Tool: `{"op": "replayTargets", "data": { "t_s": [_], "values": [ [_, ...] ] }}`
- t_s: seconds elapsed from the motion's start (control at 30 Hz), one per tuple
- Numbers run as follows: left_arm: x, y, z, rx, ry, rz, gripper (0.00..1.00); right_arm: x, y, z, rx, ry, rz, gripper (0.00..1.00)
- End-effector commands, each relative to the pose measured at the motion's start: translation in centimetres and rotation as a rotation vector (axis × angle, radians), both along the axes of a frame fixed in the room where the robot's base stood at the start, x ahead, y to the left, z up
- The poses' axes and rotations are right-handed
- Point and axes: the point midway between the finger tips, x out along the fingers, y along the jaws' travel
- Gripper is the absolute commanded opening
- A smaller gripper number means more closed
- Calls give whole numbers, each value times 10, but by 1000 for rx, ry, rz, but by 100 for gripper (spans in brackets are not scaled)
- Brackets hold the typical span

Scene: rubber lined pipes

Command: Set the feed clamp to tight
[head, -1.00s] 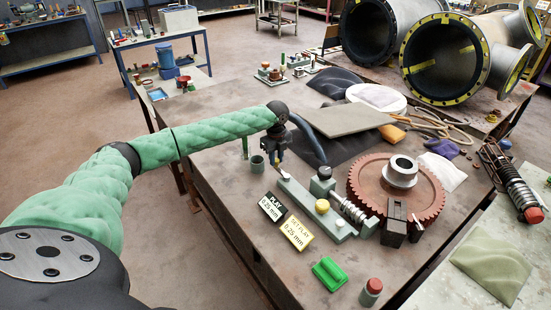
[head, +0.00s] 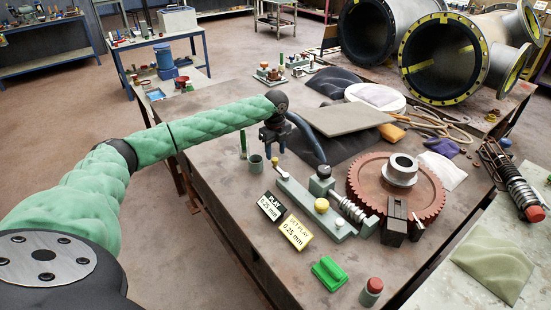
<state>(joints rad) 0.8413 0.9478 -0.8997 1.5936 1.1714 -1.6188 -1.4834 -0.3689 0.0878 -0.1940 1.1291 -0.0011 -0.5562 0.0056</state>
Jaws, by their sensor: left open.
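A grey-green fixture (head: 298,196) lies on the bench beside a red-brown toothed wheel (head: 370,186). It carries a yellow knob (head: 321,205), a dark-topped grey knob (head: 323,172) and a worm screw (head: 349,208). No part is labelled as the feed clamp, and I cannot tell which part it is or its setting. My left gripper (head: 275,153) is open and empty, pointing down above the bench just beyond the far end of the fixture, apart from it. My right gripper is not in view.
Two label blocks, black (head: 271,206) and yellow (head: 296,232), stand left of the fixture. A small dark cup (head: 256,164) and a green upright piece (head: 243,142) are near my left gripper. A green block (head: 329,273) and a red-capped jar (head: 371,292) lie in front.

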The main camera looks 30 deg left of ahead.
Motion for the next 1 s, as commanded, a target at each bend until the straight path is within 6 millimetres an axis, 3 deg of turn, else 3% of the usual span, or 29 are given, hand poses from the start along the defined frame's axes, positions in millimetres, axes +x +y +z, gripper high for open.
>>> {"op": "replayTargets", "data": {
  "t_s": [0.4,1.0],
  "values": [
    [1,-1,42,-1,0,-1,44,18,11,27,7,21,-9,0],
    [0,-1,45,-1,1,0,44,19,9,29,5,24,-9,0]
  ]
}}
